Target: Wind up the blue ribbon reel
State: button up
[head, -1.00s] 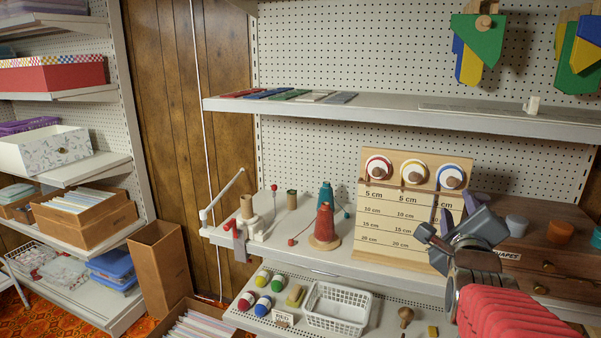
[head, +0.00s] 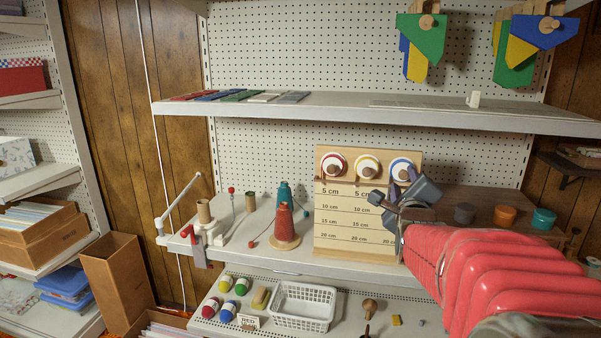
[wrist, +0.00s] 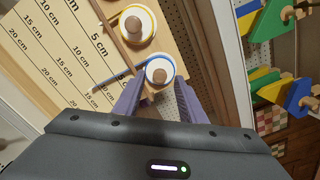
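The blue ribbon reel (head: 401,167) is a white disc with a blue rim and a wooden knob, at the right end of a row of three on an upright wooden measuring board (head: 333,236). In the wrist view the reel (wrist: 160,72) is just beyond my fingertips. A strip of blue ribbon (wrist: 112,80) runs out from it across the board. My gripper (wrist: 160,90) is open, its two purple fingers apart and nothing between them. In the head view my gripper (head: 403,184) is in front of the reel's lower part. Whether it touches the reel is unclear.
The red-rimmed reel (head: 333,165) and yellow-rimmed reel (head: 366,166) sit to the left. A long shelf (head: 350,111) overhangs the board. Thread cones (head: 285,220) stand to the left. Small pots (head: 504,215) stand on a wooden cabinet to the right.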

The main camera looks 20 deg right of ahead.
aim_at(403, 172)
jog(key=shift+x, duration=1.4)
jog(key=c, duration=0.9)
jog(key=shift+d, duration=0.2)
grip_shut()
jog(key=shift+a, duration=0.15)
